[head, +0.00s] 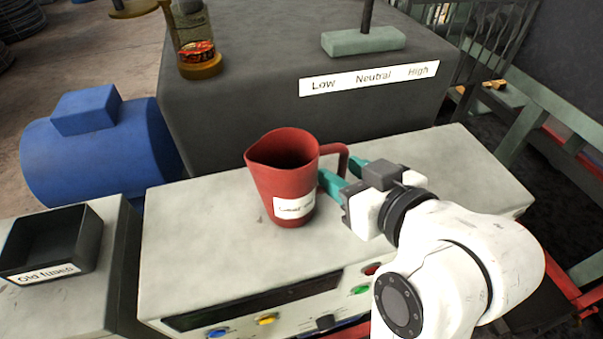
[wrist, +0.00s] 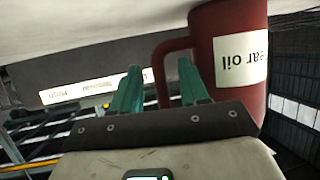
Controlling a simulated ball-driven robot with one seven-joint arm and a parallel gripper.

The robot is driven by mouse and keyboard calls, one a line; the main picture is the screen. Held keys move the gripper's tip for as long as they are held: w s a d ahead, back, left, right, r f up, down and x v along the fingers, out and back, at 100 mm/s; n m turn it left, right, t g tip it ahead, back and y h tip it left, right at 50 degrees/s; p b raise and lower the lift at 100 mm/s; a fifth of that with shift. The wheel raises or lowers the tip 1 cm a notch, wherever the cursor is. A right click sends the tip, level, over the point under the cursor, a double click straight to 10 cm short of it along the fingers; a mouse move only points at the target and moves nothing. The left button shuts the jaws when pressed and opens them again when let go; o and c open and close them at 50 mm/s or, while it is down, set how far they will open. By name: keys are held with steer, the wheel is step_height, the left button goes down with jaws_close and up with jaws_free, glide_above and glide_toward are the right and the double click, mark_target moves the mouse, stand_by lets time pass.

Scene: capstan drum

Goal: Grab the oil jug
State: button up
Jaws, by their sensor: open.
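The oil jug (head: 282,178) is a dark red pitcher, standing upright on the pale cabinet top, with a spout at left and a handle at right. Its white label is partly readable; in the wrist view the jug (wrist: 203,45) fills the upper right and the label shows "ear oil". My gripper (head: 345,174) has teal fingers and is at the jug's handle side. In the wrist view my gripper (wrist: 158,66) is open, and the handle (wrist: 160,70) shows between the two fingers, not gripped. The handle's lower end is hidden behind the gripper.
A grey housing (head: 240,110) with a "Low Neutral High" label (head: 369,78) rises behind the cabinet (head: 190,245). A black "Old fuses" tray (head: 80,232) is at left, and a blue motor (head: 85,155) behind it. Buttons line the cabinet's front. The cabinet top left of the jug is clear.

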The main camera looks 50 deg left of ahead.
steer(key=shift+x, duration=1.55)
jaws_close()
